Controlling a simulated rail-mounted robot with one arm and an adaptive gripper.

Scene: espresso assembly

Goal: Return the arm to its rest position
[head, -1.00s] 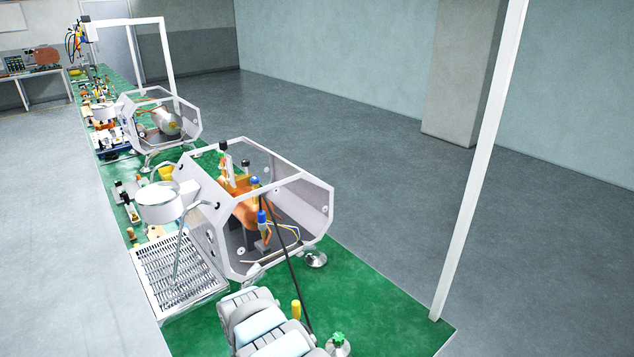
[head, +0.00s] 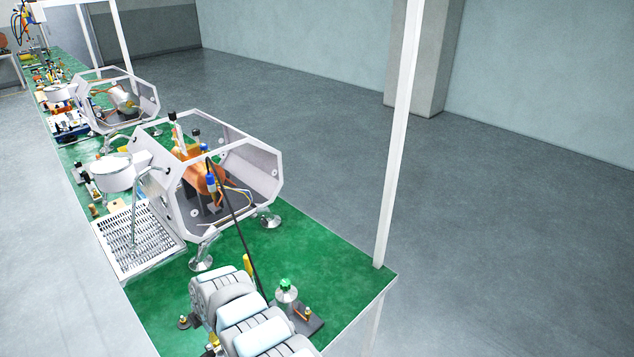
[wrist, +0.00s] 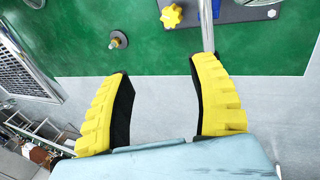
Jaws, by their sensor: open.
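My gripper (wrist: 160,69) shows in the wrist view with its two yellow, black-padded fingers spread wide apart. Nothing is held between them. The fingers reach over the green bench top's edge, with grey floor showing between and below them. A shiny metal rod (wrist: 206,26) passes close by the right fingertip; I cannot tell whether they touch. In the head view my grey and pale-blue arm is at the bottom, over the near end of the bench, and hides most of the gripper.
The open-framed espresso machine (head: 140,130) stands behind my arm, with a drip tray (head: 112,255) at left. Close to the arm are a green knob (head: 286,284), a dark plate (head: 316,326) and a small fitting (head: 184,321). A white post (head: 400,140) rises at the bench's right corner.

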